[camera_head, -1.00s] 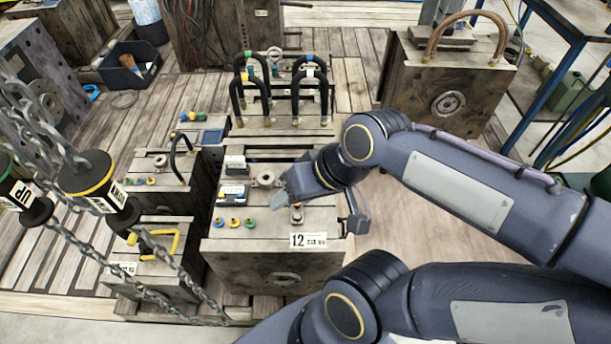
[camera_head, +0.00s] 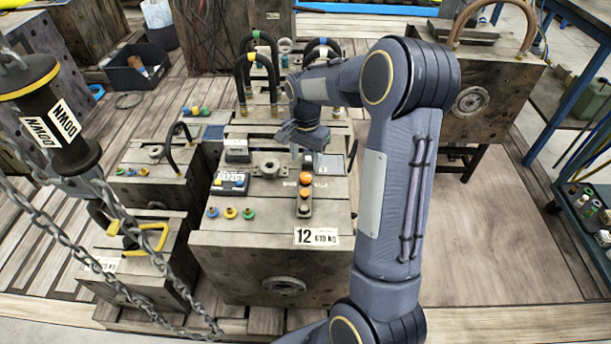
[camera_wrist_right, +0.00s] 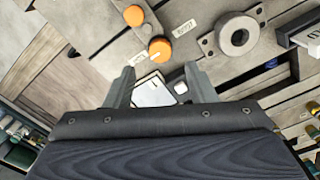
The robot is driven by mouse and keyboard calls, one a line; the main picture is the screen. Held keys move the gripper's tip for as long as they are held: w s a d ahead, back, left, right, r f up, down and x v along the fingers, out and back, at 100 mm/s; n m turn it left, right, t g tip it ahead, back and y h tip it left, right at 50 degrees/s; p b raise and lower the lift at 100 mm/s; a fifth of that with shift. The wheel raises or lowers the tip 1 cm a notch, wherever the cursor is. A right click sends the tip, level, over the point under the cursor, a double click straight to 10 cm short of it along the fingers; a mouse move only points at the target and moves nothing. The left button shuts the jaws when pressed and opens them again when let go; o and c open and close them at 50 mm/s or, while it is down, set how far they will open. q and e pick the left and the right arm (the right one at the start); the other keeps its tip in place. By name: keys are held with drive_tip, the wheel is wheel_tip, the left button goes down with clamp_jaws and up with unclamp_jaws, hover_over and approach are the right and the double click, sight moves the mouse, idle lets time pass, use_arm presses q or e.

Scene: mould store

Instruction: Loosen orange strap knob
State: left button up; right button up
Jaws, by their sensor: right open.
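The rear knob (camera_head: 305,178) and front knob (camera_head: 304,192) stand close together. In the right wrist view one orange knob (camera_wrist_right: 161,50) is just beyond the fingertips and the other (camera_wrist_right: 133,16) is near the top edge. My right gripper (camera_head: 303,153) is behind the knobs and above the mould, apart from them. In the wrist view its fingers (camera_wrist_right: 157,76) are spread, with a white item (camera_wrist_right: 152,92) seen between them. My left gripper is out of view.
A round metal ring (camera_head: 268,168), a small display box (camera_head: 231,182) and coloured caps (camera_head: 231,213) sit left of the knobs. Hoses (camera_head: 240,85) stand behind. Chains and a DOWN pendant (camera_head: 50,125) hang at left. Open floor lies right.

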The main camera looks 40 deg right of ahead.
sight(306, 176)
wheel_tip(306, 176, down, 6)
drive_tip(key=shift+r+b, duration=0.1)
drive_tip(key=shift+b, duration=0.45)
drive_tip(key=c, duration=1)
drive_tip(key=shift+o, duration=0.2)
